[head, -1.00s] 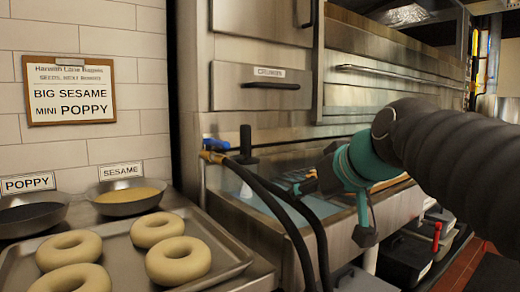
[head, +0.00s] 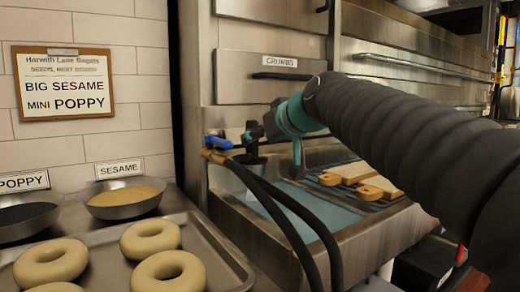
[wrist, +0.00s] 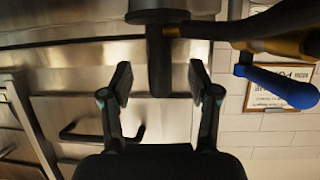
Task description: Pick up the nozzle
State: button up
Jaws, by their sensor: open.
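The nozzle (head: 250,125) is a dark upright piece beside the brass hose fitting at the left end of the sink, partly hidden by my gripper in the head view. In the wrist view the nozzle (wrist: 158,62) is a black cylinder with a wider end, coming down from the top edge between my fingers. My gripper (wrist: 160,84) is open, one finger on each side, with visible gaps to the cylinder. In the head view my gripper (head: 257,137) is at the nozzle's right side.
A blue valve handle (wrist: 278,86) and brass fitting (wrist: 195,31) are close to the right finger in the wrist view. Black hoses (head: 283,214) hang in front of the sink. Wooden boards (head: 350,172) lie at right. Bagels on a tray (head: 222,259) are at left.

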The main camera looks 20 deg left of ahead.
aim_at(252, 149)
jog(key=shift+p+x, duration=0.4)
jog(key=shift+x, duration=2.35)
grip_shut()
